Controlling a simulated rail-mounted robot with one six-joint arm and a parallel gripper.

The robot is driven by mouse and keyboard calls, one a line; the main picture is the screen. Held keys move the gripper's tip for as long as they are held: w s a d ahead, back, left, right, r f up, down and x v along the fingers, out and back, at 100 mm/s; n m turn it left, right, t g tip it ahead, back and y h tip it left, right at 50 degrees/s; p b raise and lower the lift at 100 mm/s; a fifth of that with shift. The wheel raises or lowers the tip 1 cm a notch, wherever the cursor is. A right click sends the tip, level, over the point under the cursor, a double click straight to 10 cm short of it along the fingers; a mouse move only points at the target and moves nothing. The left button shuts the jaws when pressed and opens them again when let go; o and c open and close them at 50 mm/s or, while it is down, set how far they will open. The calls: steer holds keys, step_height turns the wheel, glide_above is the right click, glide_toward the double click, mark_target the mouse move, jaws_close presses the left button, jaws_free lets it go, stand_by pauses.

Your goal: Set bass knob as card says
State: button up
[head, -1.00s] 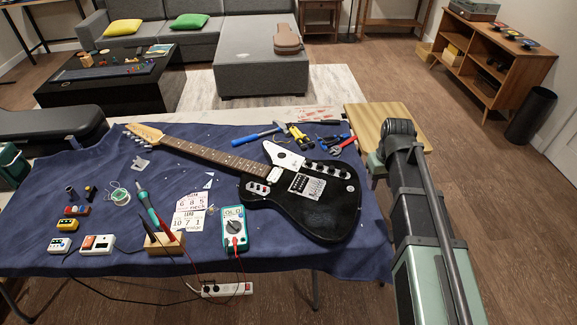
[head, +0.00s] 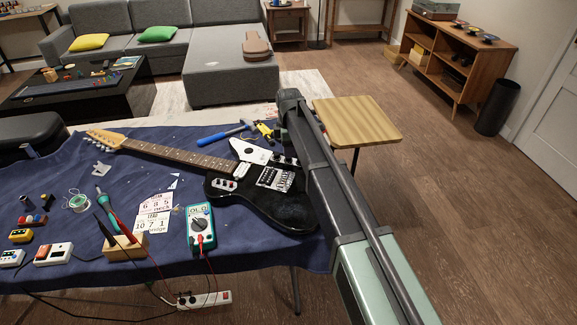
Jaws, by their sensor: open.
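A black electric guitar (head: 255,210) lies on the blue cloth (head: 75,160), its neck pointing to the upper left. White cards (head: 152,222) with printed numbers lie left of the guitar; "6 8 5" and "10 7 1" seem readable, the smaller words are not clear. My arm reaches over the right end of the guitar. Its gripper is hidden behind the arm links.
Small pedals (head: 54,253) sit at the left. A wooden stool (head: 355,120) stands right of the table.

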step_height(320, 180, down, 4)
steer(key=shift+r+b, duration=0.2)
steer(key=shift+b, duration=0.65)
steer(key=shift+r, duration=0.15)
jaws_close()
steer(key=shift+m, duration=0.4)
steer(key=m, duration=0.5)
steer(key=shift+m, duration=0.3)
steer(key=m, duration=0.5)
steer(key=shift+s+m, duration=0.1)
steer(key=shift+m, duration=0.3)
